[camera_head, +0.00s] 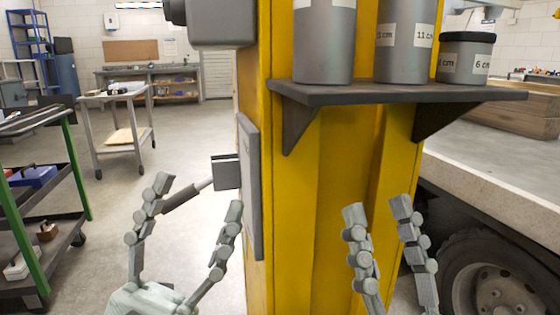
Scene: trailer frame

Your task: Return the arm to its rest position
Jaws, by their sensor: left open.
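My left gripper (198,198) is open, its two jointed grey fingers spread wide with nothing held. It is left of the yellow trailer frame (300,200). A dark lever handle (181,200) on a thin rod shows between its fingertips in the picture, next to the left finger. I cannot tell whether they touch. The rod runs to a grey bracket (226,172) on the frame's side. My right gripper (377,209) is in front of the yellow frame, below the shelf. Its fingers stand apart with nothing between them. Both arms are mostly out of view.
A dark shelf (400,95) juts from the frame above my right gripper, carrying several grey labelled canisters (325,45). A truck wheel (497,285) and flatbed (500,165) are at right. A green-framed cart (72,165) stands at left. Floor between is clear.

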